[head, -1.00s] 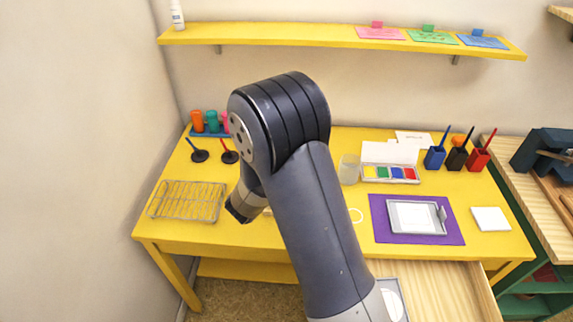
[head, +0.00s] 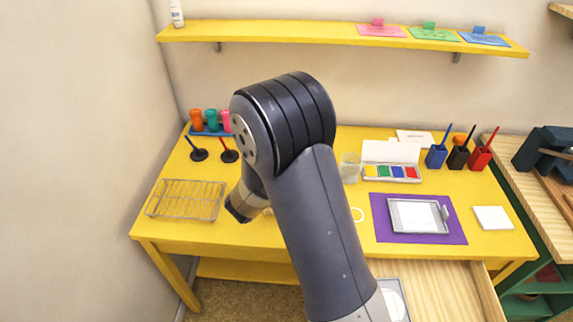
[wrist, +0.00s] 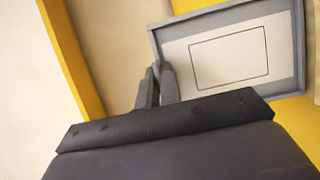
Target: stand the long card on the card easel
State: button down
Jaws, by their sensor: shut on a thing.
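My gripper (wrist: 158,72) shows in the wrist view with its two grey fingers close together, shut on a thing. What lies between them is too thin and edge-on to make out; I take it to be the long card. Right beside the fingers is a grey-framed white panel (wrist: 228,58) with a black rectangle drawn on it. A plain beige area lies on the other side of the fingers; I cannot tell whether it is card or background. In the head view my arm hides the fingers and what they hold. I cannot pick out the card easel.
The yellow table (head: 300,250) holds a wire rack (head: 185,200) at left. At right are a grey tray (head: 393,229) on a purple mat (head: 380,233), a paint box (head: 392,172), a clear glass (head: 349,167) and a white pad (head: 493,218). An open drawer (head: 440,290) juts out in front.

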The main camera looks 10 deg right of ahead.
dwell(0.3)
jog(key=c, duration=1.5)
grip_release()
jog(key=b+v, duration=0.2)
jog(key=v, duration=0.8)
jog(key=shift+s+a, duration=0.3)
jog(key=p+x, duration=0.2)
jog(key=x, duration=0.8)
jog(key=shift+w+d, duration=0.3)
jog(key=shift+r, duration=0.1)
